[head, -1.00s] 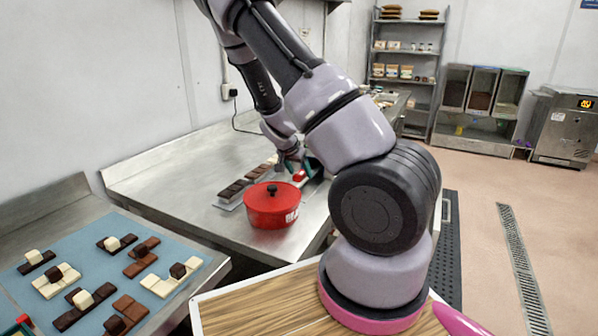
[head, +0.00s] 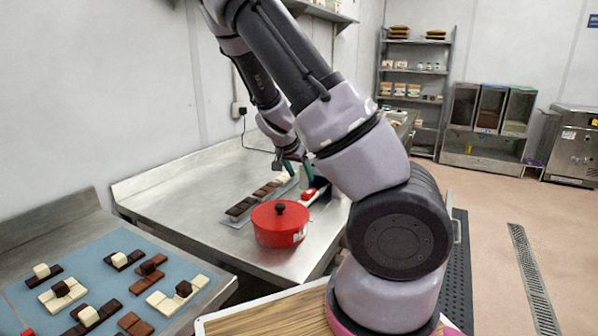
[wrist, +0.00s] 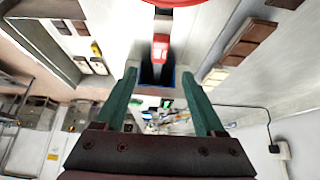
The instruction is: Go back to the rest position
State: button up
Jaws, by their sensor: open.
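My gripper (wrist: 160,85) is open and empty in the wrist view, its two green fingers spread apart. In the head view my gripper (head: 294,168) is above the steel counter (head: 170,198), behind the red pot (head: 280,224) and partly hidden by my own arm. A red-topped object (wrist: 160,46) shows beyond the fingertips in the wrist view, apart from them. It also shows in the head view (head: 308,195), close to the gripper, though I cannot tell exactly what it is.
A row of chocolate bars (head: 240,208) lies on the counter left of the pot. A blue mat (head: 95,268) with several chocolate pieces lies on the nearer table. A shelf rack (head: 414,85) and dispensers (head: 488,122) stand at the back. The floor (head: 488,215) at right is open.

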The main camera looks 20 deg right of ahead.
jog(key=s+a+r+n+t+y, duration=0.1)
jog(key=s+a+r+n+y, duration=0.2)
jog(key=s+r, duration=0.8)
jog(key=s+a+r+n+t+y, duration=0.2)
jog(key=s+a+r, duration=0.5)
jog(key=s+r, duration=0.5)
notch_tip(320, 180, up, 4)
jog(key=shift+s+a+r+n+y, duration=0.2)
jog(key=shift+a+n+y, duration=0.3)
jog(key=shift+y, duration=0.6)
jog(key=shift+o, duration=0.2)
jog(key=shift+w+d+r, duration=0.1)
jog(key=shift+w+d, duration=0.05)
jog(key=shift+d, duration=0.05)
